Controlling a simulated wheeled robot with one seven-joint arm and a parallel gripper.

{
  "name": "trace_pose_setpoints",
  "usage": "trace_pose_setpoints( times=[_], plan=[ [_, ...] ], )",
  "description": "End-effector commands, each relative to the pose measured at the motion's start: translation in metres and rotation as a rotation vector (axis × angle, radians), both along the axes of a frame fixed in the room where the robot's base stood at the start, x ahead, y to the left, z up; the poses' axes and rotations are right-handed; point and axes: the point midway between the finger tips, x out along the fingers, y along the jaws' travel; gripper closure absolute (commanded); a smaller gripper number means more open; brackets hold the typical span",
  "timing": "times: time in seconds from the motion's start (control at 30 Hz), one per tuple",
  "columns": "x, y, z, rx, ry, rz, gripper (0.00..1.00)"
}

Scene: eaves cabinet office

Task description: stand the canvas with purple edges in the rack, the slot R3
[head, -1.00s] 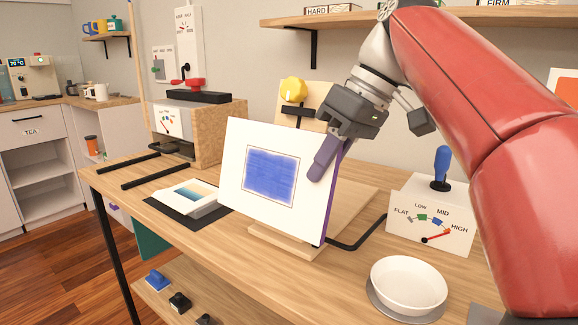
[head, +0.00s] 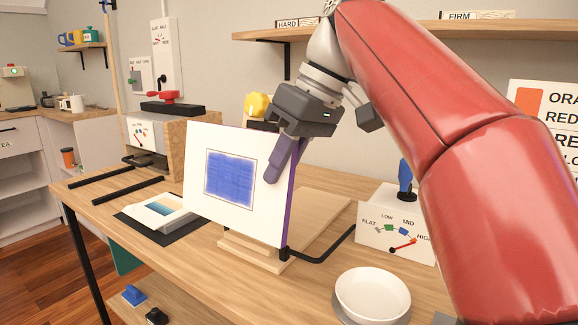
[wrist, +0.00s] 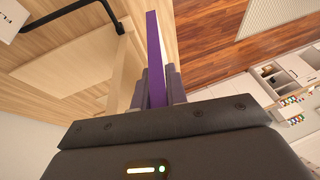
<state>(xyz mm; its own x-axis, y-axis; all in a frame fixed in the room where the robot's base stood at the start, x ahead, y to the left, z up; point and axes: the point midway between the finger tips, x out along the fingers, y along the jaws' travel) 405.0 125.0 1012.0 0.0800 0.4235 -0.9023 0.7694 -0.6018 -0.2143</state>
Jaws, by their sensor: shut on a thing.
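The canvas (head: 208,212) has a white face with a blue painted block and purple edges. It stands upright, a little tilted, over a light wooden stand (head: 232,247) on the workbench. My gripper (head: 284,160) is shut on the canvas at its right edge. In the wrist view the purple edge (wrist: 154,55) runs between the two fingers of my gripper (wrist: 157,88). I cannot tell whether the canvas's lower edge touches the stand. No rack or slot marked R3 can be made out.
A white bowl (head: 372,294) stands at the front right. A white box with a dial (head: 392,232) and blue lever is behind it. A dark mat with a white block (head: 160,212) lies left of the canvas. A black bar (head: 335,246) runs right of the stand.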

Motion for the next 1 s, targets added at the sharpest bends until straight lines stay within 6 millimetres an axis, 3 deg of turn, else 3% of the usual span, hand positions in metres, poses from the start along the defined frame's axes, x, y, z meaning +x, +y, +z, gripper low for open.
trace_pose_setpoints(
  times=[1.0],
  plan=[
    [-0.034,0.027,0.058,-0.127,-0.165,0.002,1.00]
  ],
)
